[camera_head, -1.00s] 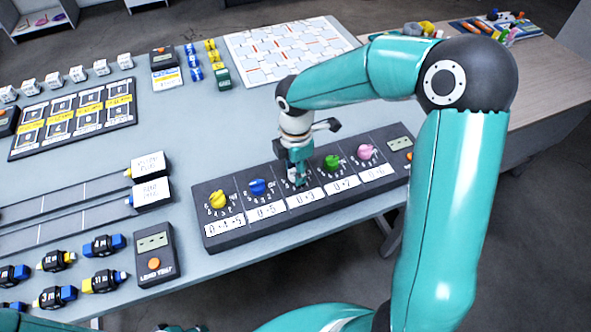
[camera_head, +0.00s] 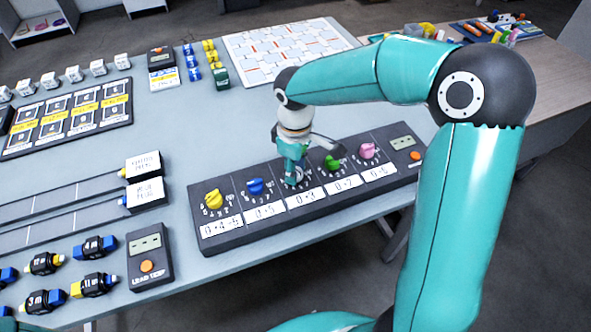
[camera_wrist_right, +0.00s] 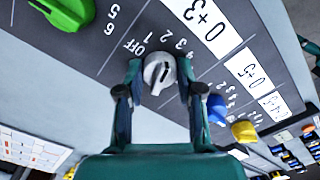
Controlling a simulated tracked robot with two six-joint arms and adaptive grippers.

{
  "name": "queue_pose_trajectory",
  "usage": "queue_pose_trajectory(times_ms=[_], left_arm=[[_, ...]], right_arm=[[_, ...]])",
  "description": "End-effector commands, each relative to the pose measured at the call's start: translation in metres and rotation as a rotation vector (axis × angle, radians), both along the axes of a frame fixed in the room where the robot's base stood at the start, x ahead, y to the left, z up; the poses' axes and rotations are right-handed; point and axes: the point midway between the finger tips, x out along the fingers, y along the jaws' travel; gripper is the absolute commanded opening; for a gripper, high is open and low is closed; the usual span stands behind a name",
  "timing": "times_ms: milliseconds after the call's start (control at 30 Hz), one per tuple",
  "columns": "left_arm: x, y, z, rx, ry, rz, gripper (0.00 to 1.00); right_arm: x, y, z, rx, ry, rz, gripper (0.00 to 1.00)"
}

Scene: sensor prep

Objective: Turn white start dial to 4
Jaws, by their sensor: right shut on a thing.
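The white dial (camera_wrist_right: 159,72) sits on the black dial panel (camera_head: 222,240), in the middle position above the "0+3" label (camera_wrist_right: 204,22). The markings OFF, 1, 2, 3 and 4 curve around it in the right wrist view. My right gripper (camera_wrist_right: 161,76) is shut on the dial, with one finger on each side of it. In the head view my right gripper (camera_head: 294,180) points down at the panel and hides most of the dial. I cannot clearly tell which number the dial points to. My left gripper is not in view.
Yellow (camera_head: 213,199) and blue (camera_head: 255,186) dials stand left of the gripper; green (camera_head: 332,162) and pink (camera_head: 367,151) dials stand right. A small display with an orange button (camera_head: 415,156) is at the panel's right end. A lead test box (camera_head: 150,258) lies to the left.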

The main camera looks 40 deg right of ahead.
Motion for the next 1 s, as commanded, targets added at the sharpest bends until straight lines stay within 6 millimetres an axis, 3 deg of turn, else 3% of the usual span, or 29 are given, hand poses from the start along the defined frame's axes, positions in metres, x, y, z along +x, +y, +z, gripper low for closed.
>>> queue_pose_trajectory(times_ms=[600, 1000], left_arm=[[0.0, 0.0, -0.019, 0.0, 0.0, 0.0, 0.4], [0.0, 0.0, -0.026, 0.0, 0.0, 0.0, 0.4]], right_arm=[[0.002, -0.001, 0.0, 0.0, -0.007, -0.578, 0.02], [0.002, 0.0, 0.001, 0.001, -0.008, -0.825, 0.02]])
